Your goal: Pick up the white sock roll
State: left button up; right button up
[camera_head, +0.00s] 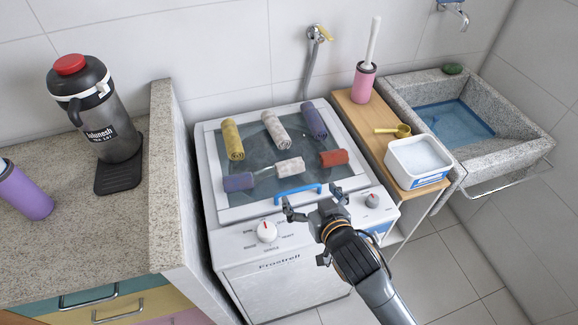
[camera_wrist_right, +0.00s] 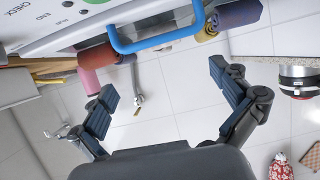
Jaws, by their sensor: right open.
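Two pale, whitish rolls lie on the glass lid of the white washer in the head view. One white sock roll (camera_head: 290,167) is in the front row, and a speckled whitish roll (camera_head: 275,130) is in the back row. My right gripper (camera_head: 313,200) is open and empty at the washer's front edge, just in front of the blue lid handle (camera_head: 297,194). In the right wrist view the open fingers (camera_wrist_right: 164,82) stand either side of the blue handle (camera_wrist_right: 155,42); I cannot make out a white roll there. My left gripper is not in view.
Yellow (camera_head: 232,139), slate (camera_head: 314,120), red (camera_head: 333,157) and purple (camera_head: 238,182) rolls lie around the pale ones. A wooden shelf (camera_head: 375,120) with a white tub (camera_head: 418,160) stands right, beside the stone sink (camera_head: 510,145). A low wall (camera_head: 172,190) borders the left.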

send_near(292, 169)
jog(key=x, duration=0.4)
jog(key=shift+w+a+f+p, duration=0.2)
jog(key=shift+w+p, duration=0.1)
jog(key=shift+w+a+f, duration=0.1)
jog(key=shift+w, duration=0.25)
jog(key=shift+p+x, duration=0.5)
jog(key=shift+x, duration=1.85)
jog(key=shift+c, duration=0.2)
jog(key=c, duration=1)
